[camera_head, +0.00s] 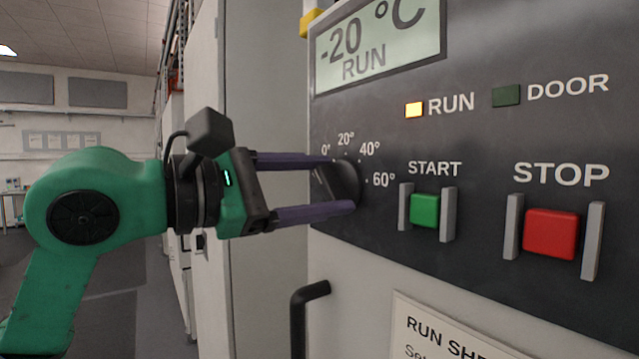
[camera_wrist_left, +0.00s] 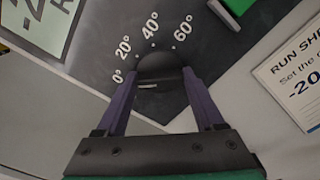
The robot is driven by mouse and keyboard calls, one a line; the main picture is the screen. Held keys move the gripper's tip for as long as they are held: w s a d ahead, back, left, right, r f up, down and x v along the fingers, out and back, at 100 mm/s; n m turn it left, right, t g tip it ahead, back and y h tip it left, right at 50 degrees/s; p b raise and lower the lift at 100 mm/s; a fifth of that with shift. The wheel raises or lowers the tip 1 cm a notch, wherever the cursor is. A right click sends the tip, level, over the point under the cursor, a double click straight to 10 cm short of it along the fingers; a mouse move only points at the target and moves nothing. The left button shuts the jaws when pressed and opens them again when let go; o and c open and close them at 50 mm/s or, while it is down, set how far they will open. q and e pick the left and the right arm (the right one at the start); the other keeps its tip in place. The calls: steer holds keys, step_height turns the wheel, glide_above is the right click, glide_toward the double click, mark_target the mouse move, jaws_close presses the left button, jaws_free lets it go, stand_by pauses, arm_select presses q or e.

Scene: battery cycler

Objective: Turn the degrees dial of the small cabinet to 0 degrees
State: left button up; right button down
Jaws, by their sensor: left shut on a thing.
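The degrees dial (camera_head: 347,180) is a round black knob on the dark panel of the small cabinet. White marks for 0°, 20°, 40° and 60° show around its upper and right side. My left gripper (camera_head: 343,185) has its two purple fingers on either side of the knob, one above and one below, shut on it. The left wrist view also shows the dial (camera_wrist_left: 158,66) between the fingers. A short pale line shows low on the knob there, but I cannot tell for sure where the dial points. My right gripper is not in view.
The display (camera_head: 380,45) reads -20 °C RUN. The RUN lamp (camera_head: 414,110) is lit yellow and the DOOR lamp (camera_head: 506,96) is dark. The green START button (camera_head: 425,210) and red STOP button (camera_head: 551,233) sit right of the dial, between grey guards. A black handle (camera_head: 300,320) sticks out below.

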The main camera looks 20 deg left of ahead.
arm_select(q)
steer(key=shift+m, duration=0.3)
steer(key=o, duration=1.4)
steer(key=b+v, duration=0.5)
steer(key=v, duration=0.9)
steer(key=shift+s+a, duration=0.15)
steer(key=shift+s, duration=0.1)
